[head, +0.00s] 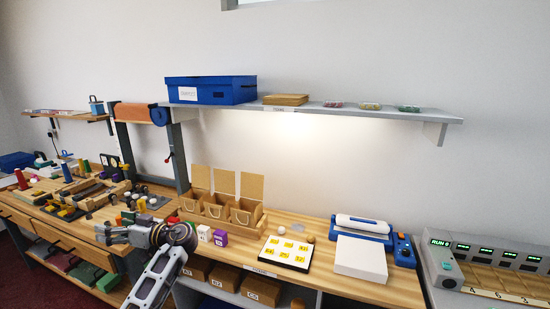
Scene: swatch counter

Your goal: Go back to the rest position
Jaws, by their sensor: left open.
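My left gripper (104,233) is at the lower left of the head view, over the front of the bench between the tool-covered table and the swatch counter. Its arm comes up from the bottom edge. The jaws point left and are open, with nothing seen between them. My right gripper is not in the head view.
The wooden counter (325,275) holds open boxes (215,212), a white tray with yellow tiles (287,251), a blue-and-white machine (362,230) and a white block (360,258). A wall shelf (350,110) carries a blue box (211,90). A cluttered workbench (45,203) stands left.

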